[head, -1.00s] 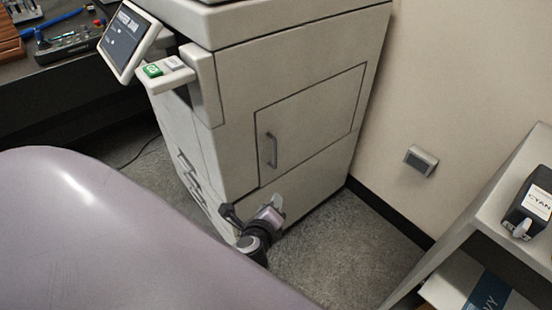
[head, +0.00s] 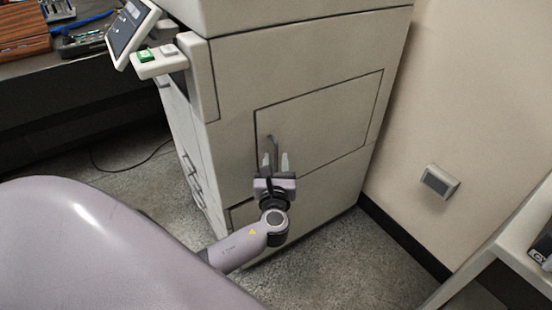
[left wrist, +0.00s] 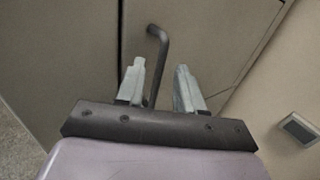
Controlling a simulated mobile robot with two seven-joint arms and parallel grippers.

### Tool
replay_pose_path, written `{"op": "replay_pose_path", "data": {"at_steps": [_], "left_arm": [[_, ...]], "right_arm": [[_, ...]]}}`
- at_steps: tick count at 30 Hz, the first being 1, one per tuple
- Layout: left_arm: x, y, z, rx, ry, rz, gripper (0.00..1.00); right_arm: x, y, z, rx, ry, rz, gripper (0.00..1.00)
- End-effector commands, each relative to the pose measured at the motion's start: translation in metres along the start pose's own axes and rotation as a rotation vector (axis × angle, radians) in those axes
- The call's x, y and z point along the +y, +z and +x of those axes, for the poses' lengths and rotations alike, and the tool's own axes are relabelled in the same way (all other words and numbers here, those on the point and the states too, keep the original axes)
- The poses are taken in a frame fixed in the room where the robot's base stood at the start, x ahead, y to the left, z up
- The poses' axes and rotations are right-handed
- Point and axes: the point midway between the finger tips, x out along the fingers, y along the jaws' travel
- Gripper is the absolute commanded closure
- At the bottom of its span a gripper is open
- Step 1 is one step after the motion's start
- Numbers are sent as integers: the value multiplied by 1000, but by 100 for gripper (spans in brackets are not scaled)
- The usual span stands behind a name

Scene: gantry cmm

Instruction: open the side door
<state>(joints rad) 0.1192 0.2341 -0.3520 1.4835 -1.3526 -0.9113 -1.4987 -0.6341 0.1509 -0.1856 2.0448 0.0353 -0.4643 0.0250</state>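The side door (head: 330,118) is a flush, light panel on the side of the large beige machine; it looks shut. Its dark bar handle (head: 272,146) stands upright near the door's left edge. My left gripper (head: 275,162) is in front of the handle's lower part, fingers pointing at the door. In the left wrist view the two fingers (left wrist: 160,82) are apart, with the handle (left wrist: 158,48) showing between them, nearer the left finger. The handle's lower end is hidden by the gripper, and I cannot tell whether a finger touches it. My right gripper is out of view.
A control screen (head: 132,27) and a small shelf with a green button (head: 145,55) stick out at the machine's upper left. A grey wall box (head: 439,182) is on the wall at right. A white shelf unit (head: 528,236) stands at lower right. Grey floor lies between.

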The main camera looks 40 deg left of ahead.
Motion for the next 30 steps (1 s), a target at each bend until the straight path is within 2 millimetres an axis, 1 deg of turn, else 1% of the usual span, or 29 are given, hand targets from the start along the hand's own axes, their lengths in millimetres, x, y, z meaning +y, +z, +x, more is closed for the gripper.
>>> {"op": "replay_pose_path", "data": {"at_steps": [1,6,15,16,17,18,19,30], "left_arm": [[0,-1,8,-2,1,0,63],[0,-1,22,0,0,-1,63],[0,0,25,2,-1,-1,63],[0,0,25,2,-1,-1,70],[0,0,25,2,-1,-1,80],[0,0,25,2,-1,-1,93],[0,0,25,2,-1,-1,100],[0,0,24,2,-1,-2,100]], "right_arm": [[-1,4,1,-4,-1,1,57],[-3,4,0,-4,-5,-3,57],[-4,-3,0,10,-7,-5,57],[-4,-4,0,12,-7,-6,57],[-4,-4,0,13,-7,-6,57],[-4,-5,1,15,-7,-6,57],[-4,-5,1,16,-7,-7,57],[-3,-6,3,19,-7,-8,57]]}}
